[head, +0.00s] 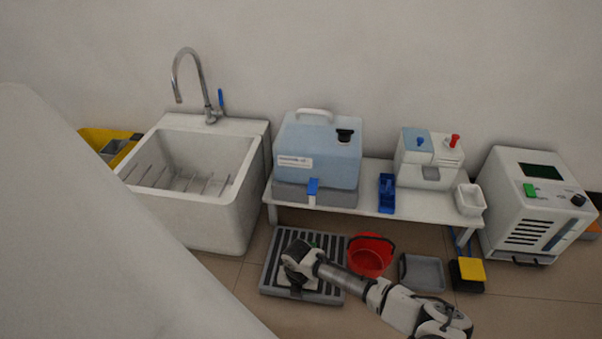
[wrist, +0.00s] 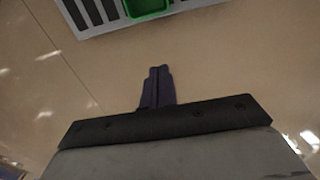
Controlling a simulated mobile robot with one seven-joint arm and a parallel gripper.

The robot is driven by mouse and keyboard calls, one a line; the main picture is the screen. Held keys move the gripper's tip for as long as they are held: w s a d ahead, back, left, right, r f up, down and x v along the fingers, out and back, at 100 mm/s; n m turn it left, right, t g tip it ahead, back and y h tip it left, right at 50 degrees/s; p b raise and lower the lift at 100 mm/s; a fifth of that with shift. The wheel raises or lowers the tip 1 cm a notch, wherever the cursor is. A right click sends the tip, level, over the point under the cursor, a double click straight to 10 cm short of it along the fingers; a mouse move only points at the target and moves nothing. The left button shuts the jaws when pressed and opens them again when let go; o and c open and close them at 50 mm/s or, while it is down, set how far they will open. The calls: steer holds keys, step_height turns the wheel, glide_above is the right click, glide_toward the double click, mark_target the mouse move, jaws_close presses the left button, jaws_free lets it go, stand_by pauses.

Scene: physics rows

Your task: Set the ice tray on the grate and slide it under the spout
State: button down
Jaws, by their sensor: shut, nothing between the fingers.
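The grey slatted grate (head: 268,277) lies on the floor in front of the low bench. A green tray-like thing (wrist: 147,6) shows at the top edge of the wrist view, on the grate (wrist: 103,20); most of it is cut off there, and in the head view my arm largely hides it. I cannot tell for sure that it is the ice tray. A blue spout (head: 313,188) sticks out from the front of the light-blue water container (head: 318,148), above the grate's back side. My gripper (wrist: 158,72) is shut and empty, apart from the green thing.
A red bucket (head: 369,256) and a grey dustpan (head: 422,272) stand right of the grate. A blue holder (head: 387,193) and a white cup (head: 469,199) are on the bench (head: 360,200). The white sink (head: 215,210) is at left, a white machine (head: 535,205) at right.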

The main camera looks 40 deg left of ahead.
step_height(320, 180, down, 9)
steer(key=b, duration=0.3)
steer(key=shift+a, duration=0.1)
steer(key=shift+w+a+f+b, duration=0.1)
steer(key=shift+w+a+b, duration=0.2)
steer(key=shift+w+b, duration=0.15)
steer(key=shift+w+a+f+b, duration=0.1)
steer(key=shift+w+a+b, duration=0.2)
steer(key=shift+w, duration=0.25)
steer(key=shift+w+a+r, duration=0.2)
steer(key=shift+w+a, duration=0.25)
steer(key=shift+w, duration=0.25)
